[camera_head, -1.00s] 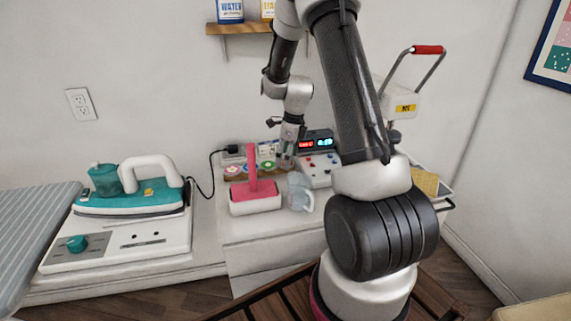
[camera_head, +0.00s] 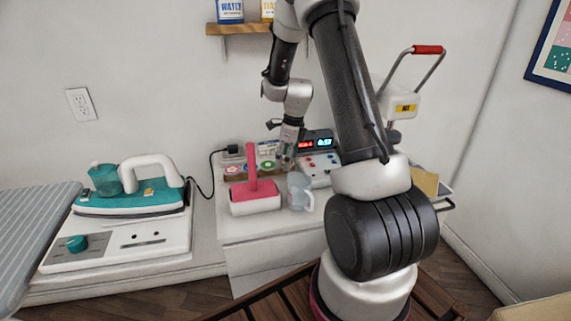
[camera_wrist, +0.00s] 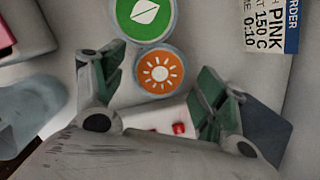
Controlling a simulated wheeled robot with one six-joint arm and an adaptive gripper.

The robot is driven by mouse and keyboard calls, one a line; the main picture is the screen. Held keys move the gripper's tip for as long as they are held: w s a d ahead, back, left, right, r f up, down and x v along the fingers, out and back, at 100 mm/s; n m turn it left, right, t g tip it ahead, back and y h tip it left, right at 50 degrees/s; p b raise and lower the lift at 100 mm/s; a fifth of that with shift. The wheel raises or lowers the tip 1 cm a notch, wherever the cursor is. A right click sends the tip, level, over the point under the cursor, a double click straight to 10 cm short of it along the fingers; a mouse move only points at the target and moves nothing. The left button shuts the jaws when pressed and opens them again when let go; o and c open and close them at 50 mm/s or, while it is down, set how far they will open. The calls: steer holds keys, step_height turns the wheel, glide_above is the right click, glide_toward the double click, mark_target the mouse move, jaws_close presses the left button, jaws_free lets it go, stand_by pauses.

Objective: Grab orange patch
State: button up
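The orange patch (camera_wrist: 158,72) is a round disc with a white sun symbol, seen in the wrist view. My gripper (camera_wrist: 160,62) is open, with a green-padded finger to the left and right of the disc and gaps between. It holds nothing. A green patch with a white leaf (camera_wrist: 145,14) lies right beside the orange one, higher in the picture. In the head view my gripper (camera_head: 286,158) is down at the row of patches and hides the orange one. The green patch (camera_head: 267,165) shows just left of it.
A control box with lit displays (camera_head: 318,160) is close on the right. A printed order card (camera_wrist: 275,25) is at the wrist view's upper right. The iron (camera_head: 130,190) is far left.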

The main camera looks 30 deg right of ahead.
steer(key=c, duration=0.7)
steer(key=shift+c, duration=0.2)
